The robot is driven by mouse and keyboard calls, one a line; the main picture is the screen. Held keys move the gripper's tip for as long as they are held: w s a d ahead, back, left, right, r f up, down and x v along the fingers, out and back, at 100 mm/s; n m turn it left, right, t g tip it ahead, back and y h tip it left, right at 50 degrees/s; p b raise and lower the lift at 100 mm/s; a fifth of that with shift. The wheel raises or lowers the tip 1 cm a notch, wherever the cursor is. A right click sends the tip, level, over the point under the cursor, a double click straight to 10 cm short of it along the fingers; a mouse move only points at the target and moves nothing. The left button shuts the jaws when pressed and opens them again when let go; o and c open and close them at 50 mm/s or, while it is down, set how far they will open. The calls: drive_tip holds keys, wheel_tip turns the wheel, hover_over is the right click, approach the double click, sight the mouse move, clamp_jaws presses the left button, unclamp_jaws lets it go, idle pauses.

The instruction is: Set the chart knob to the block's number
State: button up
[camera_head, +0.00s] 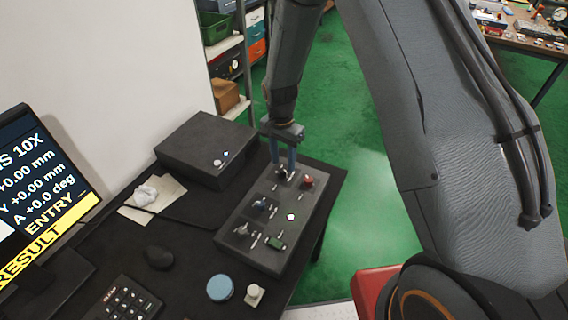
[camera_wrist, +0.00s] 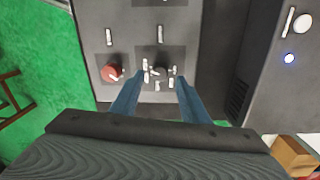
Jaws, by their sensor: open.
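My gripper (camera_head: 284,166) points down over the far end of a dark control panel (camera_head: 291,238), its two blue fingers apart. In the wrist view the open fingertips (camera_wrist: 165,79) stand either side of a small dark knob (camera_wrist: 162,71) with white marks around it. Whether they touch it I cannot tell. A red knob (camera_head: 307,182) sits beside it; it also shows in the wrist view (camera_wrist: 110,73). A blue knob (camera_head: 261,204) and a green control (camera_head: 276,243) sit nearer on the panel. No label names the chart knob, and no block with a readable number shows.
A black box (camera_head: 205,145) stands left of the panel. A white lump (camera_head: 145,194) lies on paper. A monitor (camera_head: 35,190), mouse (camera_head: 159,257), keypad (camera_head: 122,302), blue disc (camera_head: 220,288) and small white piece (camera_head: 254,294) occupy the table. Shelves (camera_head: 228,45) stand behind.

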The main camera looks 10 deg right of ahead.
sight(284, 171)
drive_tip(key=shift+f+p, duration=0.3)
drive_tip(key=shift+f, duration=1)
clamp_jaws()
drive_tip(key=n+b, duration=0.2)
drive_tip(key=n, duration=0.2)
drive_tip(key=shift+n, duration=0.3)
drive_tip(key=shift+s+n+b, duration=0.1)
drive_tip(key=shift+n+b, duration=0.4)
drive_tip(key=shift+n, duration=2.1)
